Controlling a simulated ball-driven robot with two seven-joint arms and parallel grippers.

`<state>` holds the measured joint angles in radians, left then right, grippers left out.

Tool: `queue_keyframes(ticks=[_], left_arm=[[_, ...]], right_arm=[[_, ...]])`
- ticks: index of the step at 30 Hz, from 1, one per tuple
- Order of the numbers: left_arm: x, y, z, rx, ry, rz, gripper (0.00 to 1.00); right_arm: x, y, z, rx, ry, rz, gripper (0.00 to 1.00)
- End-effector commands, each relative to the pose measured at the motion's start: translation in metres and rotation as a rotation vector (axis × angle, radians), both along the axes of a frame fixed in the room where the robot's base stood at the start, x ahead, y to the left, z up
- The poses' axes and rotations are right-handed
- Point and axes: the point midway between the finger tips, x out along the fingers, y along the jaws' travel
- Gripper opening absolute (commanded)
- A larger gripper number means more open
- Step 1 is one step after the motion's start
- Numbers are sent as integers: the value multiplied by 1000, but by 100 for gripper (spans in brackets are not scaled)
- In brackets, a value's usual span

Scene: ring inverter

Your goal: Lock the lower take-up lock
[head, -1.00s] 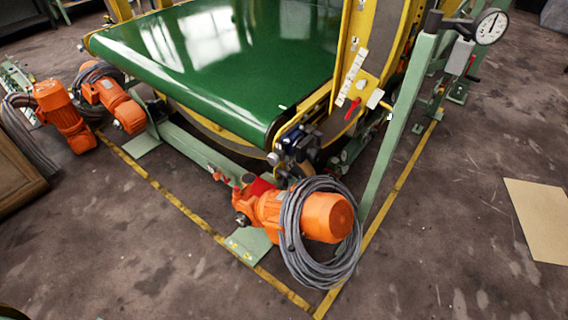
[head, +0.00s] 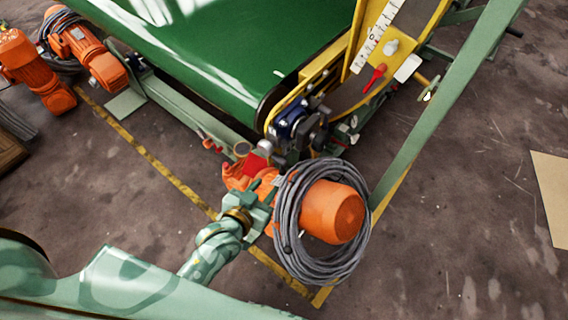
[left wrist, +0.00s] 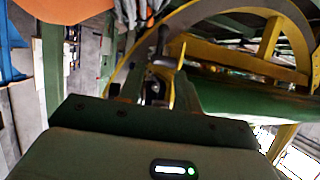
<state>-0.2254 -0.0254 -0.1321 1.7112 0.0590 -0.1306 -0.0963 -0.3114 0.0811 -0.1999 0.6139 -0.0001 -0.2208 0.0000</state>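In the head view, a red lever (head: 375,77) sits on the yellow plate beside a white scale (head: 376,40), right of the green belt's corner. A smaller red handle (head: 210,143) is on the green frame, left of the orange gearmotor. I cannot tell which of these is the lower take-up lock. My left gripper (head: 262,198) is at the near left side of the gearmotor (head: 332,212), below both red handles. Its fingers are not clear, and I cannot tell whether it touches the motor. My right gripper is out of view.
Coiled grey cable (head: 287,235) hangs around the gearmotor. The green belt (head: 225,60) fills the top, and a green diagonal post (head: 440,100) stands at right. Two more orange motors (head: 92,50) are at upper left. Bare floor lies at lower right.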

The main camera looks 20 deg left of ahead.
Motion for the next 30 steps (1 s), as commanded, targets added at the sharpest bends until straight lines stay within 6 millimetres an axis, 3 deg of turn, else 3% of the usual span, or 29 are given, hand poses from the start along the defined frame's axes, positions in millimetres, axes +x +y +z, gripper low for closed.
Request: queue_keyframes(ticks=[3, 12, 18, 26, 27, 30], left_arm=[[29, -4, -21, -1, 4, 1, 34], [88, -13, -44, -1, 5, 0, 34], [104, -15, -47, 1, 4, 0, 34], [105, -16, -45, 0, 3, 0, 34], [105, -16, -45, 0, 2, 0, 31], [105, -16, -45, 0, 2, 0, 4]], right_arm=[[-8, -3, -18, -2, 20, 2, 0], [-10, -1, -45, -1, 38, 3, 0], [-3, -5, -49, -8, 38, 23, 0], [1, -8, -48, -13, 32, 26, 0], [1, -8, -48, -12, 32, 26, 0], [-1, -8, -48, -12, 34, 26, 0]])
